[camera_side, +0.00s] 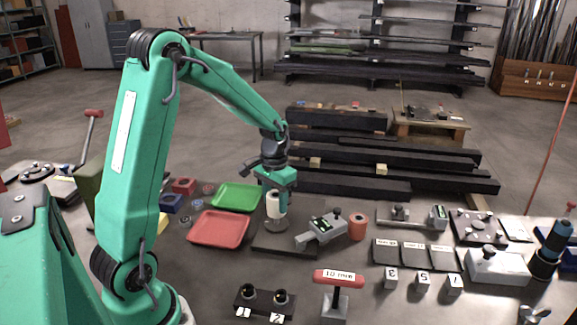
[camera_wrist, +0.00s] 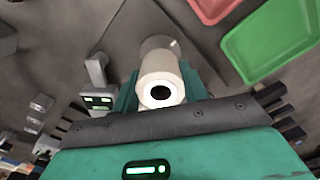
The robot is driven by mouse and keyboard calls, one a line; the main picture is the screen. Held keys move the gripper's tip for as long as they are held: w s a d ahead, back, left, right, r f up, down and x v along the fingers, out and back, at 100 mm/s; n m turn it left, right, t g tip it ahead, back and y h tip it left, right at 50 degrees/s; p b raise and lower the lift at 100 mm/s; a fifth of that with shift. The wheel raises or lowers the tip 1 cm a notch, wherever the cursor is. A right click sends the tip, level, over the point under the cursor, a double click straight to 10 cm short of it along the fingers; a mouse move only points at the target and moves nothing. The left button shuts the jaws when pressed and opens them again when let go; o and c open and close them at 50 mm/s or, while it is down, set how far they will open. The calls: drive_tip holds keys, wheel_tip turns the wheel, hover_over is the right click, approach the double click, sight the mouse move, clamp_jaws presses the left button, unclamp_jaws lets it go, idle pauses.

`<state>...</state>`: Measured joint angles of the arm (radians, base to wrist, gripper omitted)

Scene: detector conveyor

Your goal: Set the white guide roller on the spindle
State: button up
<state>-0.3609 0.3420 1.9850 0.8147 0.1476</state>
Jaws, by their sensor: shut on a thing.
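The white guide roller (camera_side: 272,204) is a short pale cylinder, held upright in my gripper (camera_side: 275,193). In the wrist view the roller (camera_wrist: 160,80) shows its dark bore facing the camera, between the jaws of my gripper (camera_wrist: 160,98). A grey round base (camera_side: 277,224) stands directly below the roller on a dark plate (camera_side: 262,241); it also shows behind the roller in the wrist view (camera_wrist: 157,43). The spindle itself is hidden by the roller, so I cannot tell whether the roller is around it or just above it.
A grey detector (camera_side: 320,230) with a lit display stands right of the roller, with an orange roller (camera_side: 357,226) beyond it. A red tray (camera_side: 219,228) and a green tray (camera_side: 238,198) lie to the left. A red-handled stand (camera_side: 338,290) is at the front.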

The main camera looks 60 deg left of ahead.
sight(275, 209)
drive_tip(key=shift+f, duration=1.6)
idle(1.6)
drive_tip(key=o, duration=1.7)
wheel_tip(275, 209, up, 9)
idle(0.9)
